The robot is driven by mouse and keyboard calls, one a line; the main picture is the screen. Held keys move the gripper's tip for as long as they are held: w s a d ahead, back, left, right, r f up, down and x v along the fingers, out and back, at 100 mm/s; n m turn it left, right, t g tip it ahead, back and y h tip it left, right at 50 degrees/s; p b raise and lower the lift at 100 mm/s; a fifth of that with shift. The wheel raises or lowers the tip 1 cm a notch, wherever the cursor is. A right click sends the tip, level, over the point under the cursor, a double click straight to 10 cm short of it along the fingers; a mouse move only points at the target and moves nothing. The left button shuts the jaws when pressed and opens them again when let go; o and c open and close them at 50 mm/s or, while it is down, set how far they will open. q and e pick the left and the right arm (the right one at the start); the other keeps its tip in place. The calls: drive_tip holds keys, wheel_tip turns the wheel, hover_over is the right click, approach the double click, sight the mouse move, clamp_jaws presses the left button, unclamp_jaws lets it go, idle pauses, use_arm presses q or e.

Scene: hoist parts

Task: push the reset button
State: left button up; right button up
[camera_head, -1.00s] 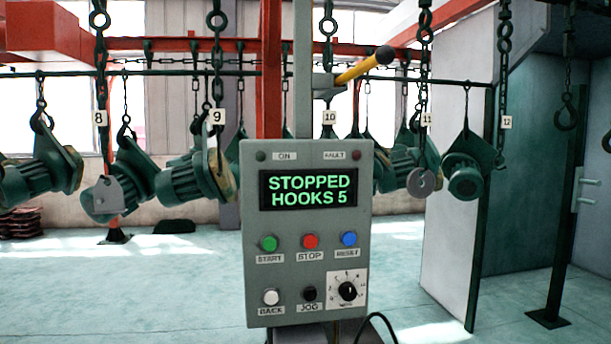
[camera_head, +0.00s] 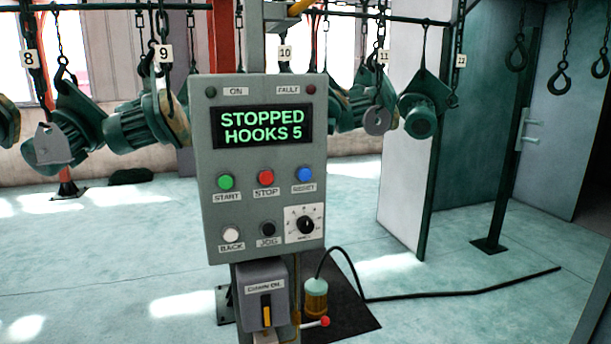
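The blue reset button (camera_head: 305,175) is at the upper right of the button rows on the grey control panel (camera_head: 212,200). A label sits under it. The red stop button (camera_head: 265,178) and the green start button (camera_head: 225,182) are to its left. The panel's screen (camera_head: 262,127) reads "STOPPED HOOKS 5". Nothing touches the reset button. Neither of my grippers is in view.
A bottle (camera_head: 316,297) stands on a dark mat. Green motors (camera_head: 140,125) hang behind.

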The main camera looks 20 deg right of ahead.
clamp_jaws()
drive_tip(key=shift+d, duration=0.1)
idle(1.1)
